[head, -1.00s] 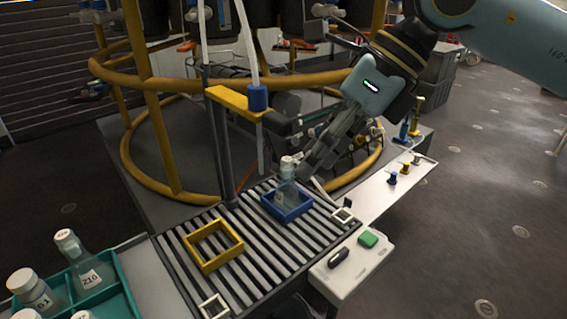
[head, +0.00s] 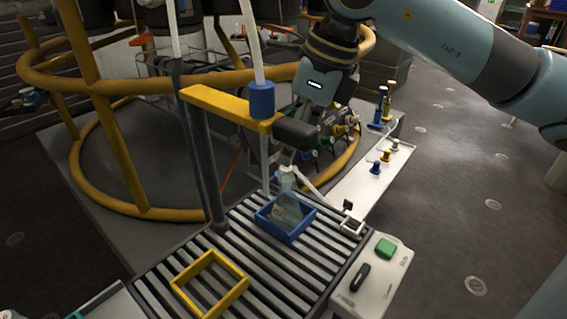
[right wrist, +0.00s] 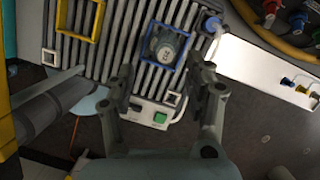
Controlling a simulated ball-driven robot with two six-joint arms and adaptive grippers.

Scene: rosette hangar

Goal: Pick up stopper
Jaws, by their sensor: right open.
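A clear flask (head: 287,213) with a label stands upright in a blue square frame (head: 300,232) on the slatted rack. A pale stopper (head: 286,172) sits at its neck; in the right wrist view the stopper's top (right wrist: 168,47) shows dark marking inside the blue frame (right wrist: 151,72). My right gripper (head: 285,158) is just above the flask, partly hidden behind the yellow bracket and its black end. In the right wrist view, the fingers of my right gripper (right wrist: 165,76) are apart and empty, with the stopper beyond their tips. My left gripper is out of view.
A yellow bracket (head: 222,106) with a blue-collared tube (head: 262,100) stands close beside my right gripper. An empty yellow frame (head: 208,284) lies on the rack. A green button (head: 385,248) and small coloured pegs (head: 385,156) are at the right. A yellow ring frame surrounds the back.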

